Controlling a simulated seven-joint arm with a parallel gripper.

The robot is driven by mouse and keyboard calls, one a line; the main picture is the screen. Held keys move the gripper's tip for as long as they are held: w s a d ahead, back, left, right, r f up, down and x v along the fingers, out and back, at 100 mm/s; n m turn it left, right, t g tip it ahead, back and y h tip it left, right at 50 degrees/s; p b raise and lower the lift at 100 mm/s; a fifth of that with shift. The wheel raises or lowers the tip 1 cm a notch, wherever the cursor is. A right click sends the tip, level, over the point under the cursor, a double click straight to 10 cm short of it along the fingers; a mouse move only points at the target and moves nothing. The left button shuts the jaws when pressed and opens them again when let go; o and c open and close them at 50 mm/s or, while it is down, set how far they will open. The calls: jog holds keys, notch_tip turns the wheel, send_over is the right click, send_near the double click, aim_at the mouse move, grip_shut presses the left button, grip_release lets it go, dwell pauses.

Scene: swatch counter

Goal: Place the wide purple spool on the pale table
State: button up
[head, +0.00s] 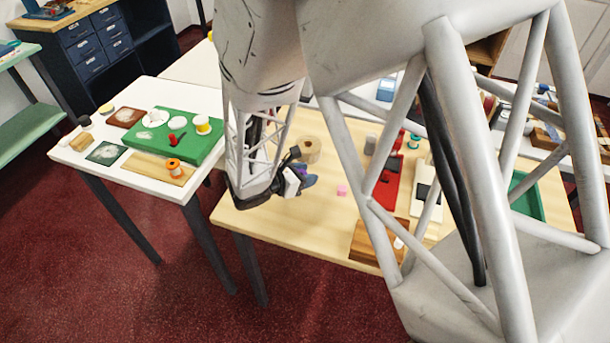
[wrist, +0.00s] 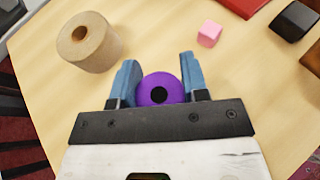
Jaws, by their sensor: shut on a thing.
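The purple spool (wrist: 160,88) sits between the blue fingers of my gripper (wrist: 159,70), which is shut on it. Its dark centre hole faces the wrist camera. In the head view my gripper (head: 304,181) is over the left part of the light wood table (head: 290,232), and the spool is mostly hidden. I cannot tell whether the spool touches the tabletop. A white-topped table (head: 150,93) stands to the left.
A tan roll (wrist: 89,42) and a pink cube (wrist: 209,34) are near my gripper. The white table holds a green board (head: 178,150), a wooden board (head: 150,171) with an orange spool (head: 173,166), and dark squares. Its front left corner has little on it.

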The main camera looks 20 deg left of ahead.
jog(key=shift+w+a, duration=0.5)
jog(key=shift+w, duration=0.15)
jog(key=shift+f, duration=0.1)
jog(key=shift+f, duration=1.75)
jog(key=shift+f, duration=0.1)
jog(key=o, duration=0.9)
jog(key=shift+s+r, duration=0.1)
jog(key=shift+r, duration=0.1)
jog(key=shift+v, duration=5.9)
